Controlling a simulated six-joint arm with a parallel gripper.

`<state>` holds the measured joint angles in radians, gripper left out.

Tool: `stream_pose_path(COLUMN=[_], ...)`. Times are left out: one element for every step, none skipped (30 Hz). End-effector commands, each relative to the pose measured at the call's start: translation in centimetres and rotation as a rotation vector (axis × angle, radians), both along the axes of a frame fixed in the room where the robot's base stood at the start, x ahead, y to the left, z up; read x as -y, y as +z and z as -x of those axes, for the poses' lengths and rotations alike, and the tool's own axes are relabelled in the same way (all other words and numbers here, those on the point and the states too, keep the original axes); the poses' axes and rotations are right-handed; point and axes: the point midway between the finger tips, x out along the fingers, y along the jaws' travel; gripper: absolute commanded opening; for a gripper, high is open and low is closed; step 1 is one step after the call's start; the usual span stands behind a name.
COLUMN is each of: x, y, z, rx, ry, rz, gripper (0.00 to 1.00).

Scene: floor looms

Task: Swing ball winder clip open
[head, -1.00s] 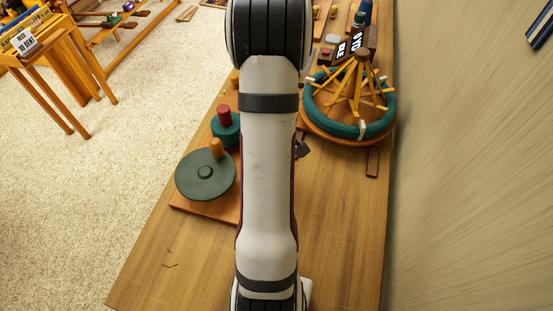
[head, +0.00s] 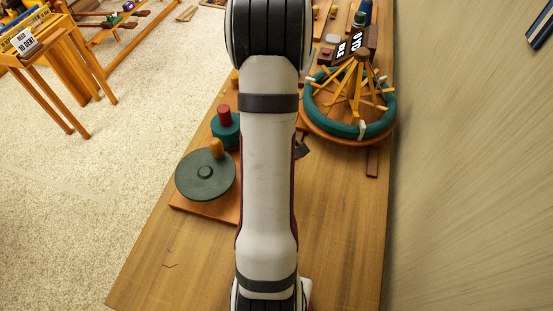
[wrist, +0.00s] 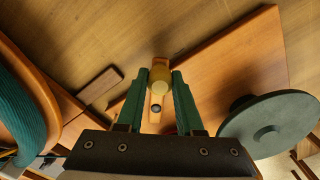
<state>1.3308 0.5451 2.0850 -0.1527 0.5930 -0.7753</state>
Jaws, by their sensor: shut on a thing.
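The ball winder has a wooden base board (head: 222,210), a dark green disc (head: 190,180) and an orange-brown peg (head: 216,147). In the wrist view its board (wrist: 245,60) lies beyond the fingers and its disc (wrist: 295,115) is at right. The clip (wrist: 155,121) looks like a narrow orange bar with a dark screw, with a yellow round knob (wrist: 160,78) at its far end. My gripper (wrist: 161,76) has its two green fingers on either side of the knob, shut on it. In the head view my arm hides the clip and fingertips.
An umbrella swift (head: 358,82) wound with teal yarn (head: 388,120) stands right of my arm; its yarn ring is at left in the wrist view. A red-topped green spool (head: 225,128) stands behind the disc. The near tabletop (head: 190,260) is clear.

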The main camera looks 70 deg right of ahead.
Motion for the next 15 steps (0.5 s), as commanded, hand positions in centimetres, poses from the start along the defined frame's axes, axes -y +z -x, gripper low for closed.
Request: stream_pose_path(x=[0.0, -0.1, -0.2, -0.2, -0.3, -0.4, -0.5, -0.6, -0.7, -0.8, -1.0, -1.1, -1.2, -1.3, -1.5], y=[0.1, 0.1, 0.1, 0.0, 0.0, 0.0, 0.0, 0.0, 0.0, 0.0, 0.0, 0.0, 0.0, 0.0, 0.0], z=[0.0, -0.1, -0.1, -0.2, -0.2, -0.4, -0.5, -0.6, -0.7, -0.9, -1.0, -1.2, -1.3, -1.5, -1.7], rx=[0.000, 0.000, 0.000, 0.000, 0.000, 0.001, 0.001, 0.001, 0.001, 0.001, 0.001, 0.001, 0.001, 0.001, 0.001], ry=[-0.007, -0.014, -0.028, -0.038, -0.053, -0.073, -0.091, -0.111, -0.140, -0.163, -0.188, -0.223, -0.250, -0.277, -0.314], rz=[0.000, 0.000, 0.000, 0.000, 0.000, -0.001, -0.001, -0.001, -0.001, -0.001, -0.001, -0.001, -0.001, -0.001, -0.001], gripper=[0.00, 0.00, 0.00, 0.00, 0.00, 0.00, 0.00, 0.00, 0.00, 0.00, 0.00, 0.00, 0.00, 0.00, 0.00])
